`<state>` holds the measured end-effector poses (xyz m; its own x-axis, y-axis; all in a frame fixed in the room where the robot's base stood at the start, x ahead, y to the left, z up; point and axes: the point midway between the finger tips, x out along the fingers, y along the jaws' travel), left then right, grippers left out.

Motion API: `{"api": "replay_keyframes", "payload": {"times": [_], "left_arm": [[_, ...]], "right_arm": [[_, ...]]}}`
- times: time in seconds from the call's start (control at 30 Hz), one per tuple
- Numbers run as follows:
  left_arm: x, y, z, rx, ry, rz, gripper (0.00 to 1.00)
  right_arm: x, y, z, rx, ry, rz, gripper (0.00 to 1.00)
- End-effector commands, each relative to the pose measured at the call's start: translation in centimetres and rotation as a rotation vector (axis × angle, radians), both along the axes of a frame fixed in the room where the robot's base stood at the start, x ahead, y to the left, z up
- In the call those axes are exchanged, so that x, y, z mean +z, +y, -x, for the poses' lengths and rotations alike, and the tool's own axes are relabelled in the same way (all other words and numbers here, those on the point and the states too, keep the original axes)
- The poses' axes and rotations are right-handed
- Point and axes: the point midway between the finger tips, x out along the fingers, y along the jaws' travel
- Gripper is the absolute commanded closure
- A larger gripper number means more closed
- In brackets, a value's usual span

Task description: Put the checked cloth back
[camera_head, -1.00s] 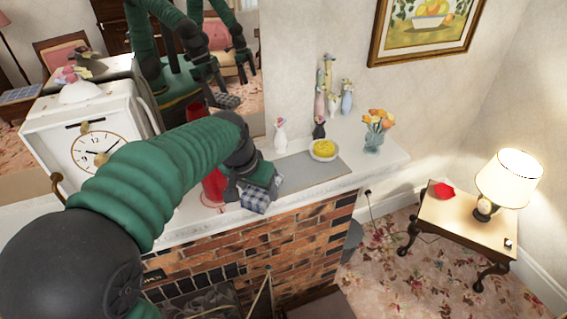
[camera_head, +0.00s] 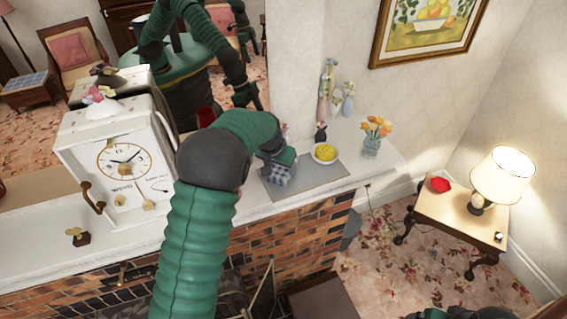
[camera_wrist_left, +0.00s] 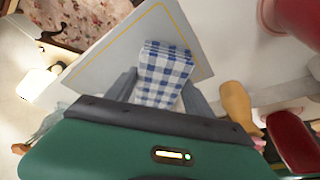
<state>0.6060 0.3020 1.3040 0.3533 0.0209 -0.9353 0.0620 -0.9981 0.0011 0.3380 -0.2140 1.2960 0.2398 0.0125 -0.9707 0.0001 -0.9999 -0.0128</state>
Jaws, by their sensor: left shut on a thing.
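The blue-and-white checked cloth (camera_head: 279,176) is a small folded bundle in my left gripper (camera_head: 282,165), at the left part of a grey mat (camera_head: 322,178) on the white mantel. In the left wrist view the cloth (camera_wrist_left: 162,72) sits between the two grey fingers of my left gripper (camera_wrist_left: 160,92), with the mat (camera_wrist_left: 105,58) behind it. I cannot tell whether the cloth touches the mat. My right gripper does not show clearly; only a dark part of my body is at the bottom right edge.
A yellow-filled bowl (camera_head: 325,153) stands at the mat's back edge, with a flower vase (camera_head: 371,138) to its right. A white clock (camera_head: 118,160) and small brass-coloured key (camera_head: 75,236) are left of my arm. A lamp (camera_head: 501,178) stands on a side table below.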

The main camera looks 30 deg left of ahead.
Motion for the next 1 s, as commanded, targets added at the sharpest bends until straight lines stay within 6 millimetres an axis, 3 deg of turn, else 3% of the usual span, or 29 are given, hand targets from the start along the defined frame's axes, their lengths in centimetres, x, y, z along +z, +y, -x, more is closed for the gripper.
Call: {"api": "replay_keyframes", "payload": {"times": [0.27,0.3,0.47,0.83,1.0], "left_arm": [[-0.5,0.0,0.0,0.000,0.000,0.000,0.71],[-0.5,0.0,0.0,0.000,0.000,0.000,0.36],[-0.4,-0.1,0.0,0.000,0.000,0.000,0.17],[0.2,0.0,0.1,0.000,-0.001,0.000,0.17],[3.4,-0.1,1.3,0.000,-0.007,-0.001,0.17]], "right_arm": [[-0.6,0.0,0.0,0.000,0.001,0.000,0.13],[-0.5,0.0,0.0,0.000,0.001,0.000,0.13],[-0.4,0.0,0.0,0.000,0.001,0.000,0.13],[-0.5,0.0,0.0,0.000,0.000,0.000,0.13],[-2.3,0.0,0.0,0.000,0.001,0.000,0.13]]}}
